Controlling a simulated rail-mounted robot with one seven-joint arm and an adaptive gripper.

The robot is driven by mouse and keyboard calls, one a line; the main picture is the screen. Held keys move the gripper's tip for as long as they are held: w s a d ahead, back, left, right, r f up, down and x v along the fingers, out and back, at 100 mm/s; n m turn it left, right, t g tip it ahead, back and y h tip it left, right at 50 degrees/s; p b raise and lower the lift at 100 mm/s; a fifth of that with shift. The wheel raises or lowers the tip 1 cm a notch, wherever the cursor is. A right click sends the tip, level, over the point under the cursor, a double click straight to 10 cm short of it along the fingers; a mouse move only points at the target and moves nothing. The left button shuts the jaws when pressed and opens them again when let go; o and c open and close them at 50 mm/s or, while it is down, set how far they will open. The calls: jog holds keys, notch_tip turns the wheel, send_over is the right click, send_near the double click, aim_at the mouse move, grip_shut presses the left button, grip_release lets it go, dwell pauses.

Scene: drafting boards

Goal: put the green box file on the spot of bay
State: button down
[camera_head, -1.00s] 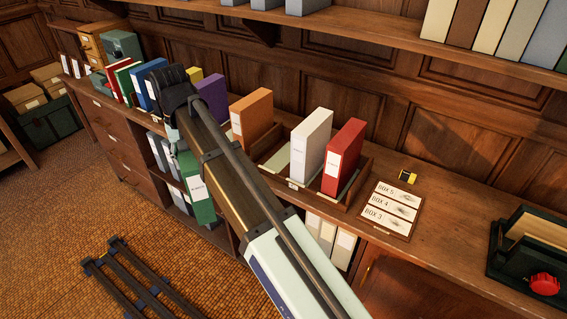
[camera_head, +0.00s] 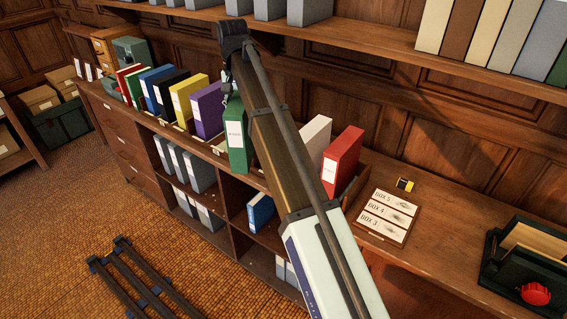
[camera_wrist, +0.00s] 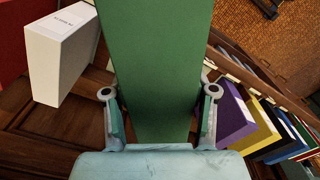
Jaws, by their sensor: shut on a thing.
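The green box file (camera_head: 236,135) hangs upright from my gripper (camera_head: 229,92), in front of the rack at counter height. In the wrist view my gripper (camera_wrist: 158,95) is shut on the green box file (camera_wrist: 147,50), one finger on each side. The file rack (camera_head: 350,192) on the counter has box files standing in it: purple (camera_head: 207,110), yellow (camera_head: 188,98), white (camera_head: 316,137) and red (camera_head: 342,162). The part of the rack between purple and white is hidden by my arm and the green file, so I cannot tell which bay there is free.
A placard reading BOX 5, BOX 4, BOX 3 (camera_head: 386,217) lies on the counter right of the rack, near a small yellow-black object (camera_head: 404,184). A dark holder with a red knob (camera_head: 535,293) stands further right. A wall shelf (camera_head: 390,50) overhangs the counter.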

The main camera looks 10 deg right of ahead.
jog(key=w+d+r+m, duration=0.3)
jog(key=w+d+r, duration=0.1)
jog(key=d, duration=0.3)
jog(key=w+d+r+m, duration=0.3)
jog(key=w+d+r, duration=0.1)
jog(key=d, duration=0.3)
notch_tip(320, 180, down, 20)
jog(key=p, duration=0.7)
jog(key=shift+w+d, duration=0.2)
jog(key=shift+d, duration=0.1)
jog(key=shift+c, duration=1.7)
grip_release()
notch_tip(320, 180, up, 12)
jog(key=b, duration=0.4)
jog(key=shift+r, duration=0.1)
